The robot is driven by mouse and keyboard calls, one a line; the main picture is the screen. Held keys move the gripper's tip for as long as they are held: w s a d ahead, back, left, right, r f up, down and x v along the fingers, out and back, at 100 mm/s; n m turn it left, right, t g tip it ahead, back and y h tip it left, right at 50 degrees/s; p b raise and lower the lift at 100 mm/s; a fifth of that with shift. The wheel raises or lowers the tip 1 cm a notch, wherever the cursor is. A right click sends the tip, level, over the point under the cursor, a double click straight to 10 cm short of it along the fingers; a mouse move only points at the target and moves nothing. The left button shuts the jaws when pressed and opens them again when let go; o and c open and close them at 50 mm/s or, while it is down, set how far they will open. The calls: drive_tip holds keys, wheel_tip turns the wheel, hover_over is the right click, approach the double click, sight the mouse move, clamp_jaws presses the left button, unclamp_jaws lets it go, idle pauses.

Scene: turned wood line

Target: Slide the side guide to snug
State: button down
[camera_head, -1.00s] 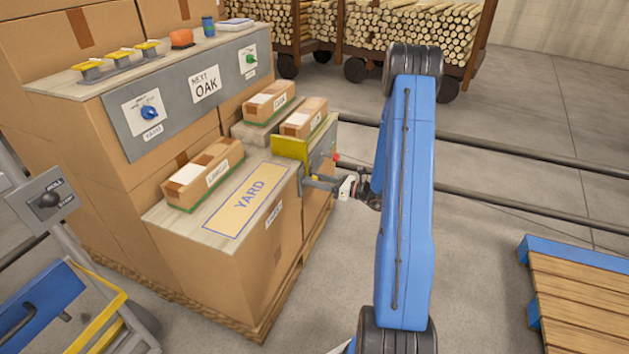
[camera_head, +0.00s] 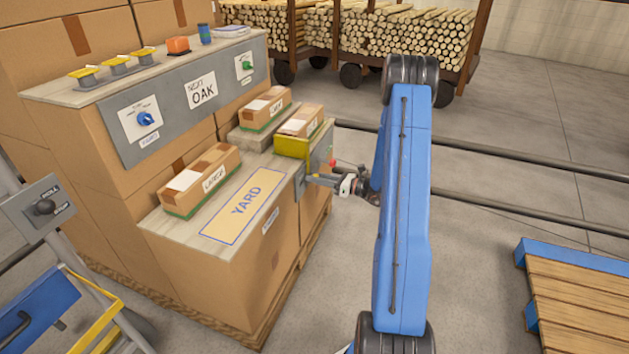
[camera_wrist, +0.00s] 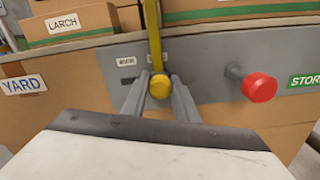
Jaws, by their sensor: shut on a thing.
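The side guide is a yellow plate (camera_head: 291,147) at the far end of the low YARD counter, in front of a small carton (camera_head: 299,121). In the wrist view the guide is an upright yellow bar (camera_wrist: 154,35) with a round yellow knob (camera_wrist: 159,87) on the grey front panel. My gripper (camera_head: 309,180) reaches in from the right and its two fingers are shut on the knob, one on each side. Two small labels (camera_wrist: 126,61) lie beside the bar, too small to read surely. I cannot tell whether the plate touches the carton.
A red button (camera_wrist: 259,87) sticks out of the panel just right of the knob. A LARCH carton (camera_head: 200,180) and the YARD pad (camera_head: 245,205) are on the counter. A wooden pallet (camera_head: 580,295) lies at the right. The floor between is clear.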

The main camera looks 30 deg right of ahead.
drive_tip(key=shift+w+d+r, duration=0.1)
drive_tip(key=shift+w+d, duration=0.05)
drive_tip(key=shift+d, duration=0.1)
drive_tip(key=c, duration=1.4)
unclamp_jaws()
drive_tip(key=shift+c, duration=0.2)
drive_tip(key=v, duration=1.7)
drive_tip(key=shift+d, duration=0.15)
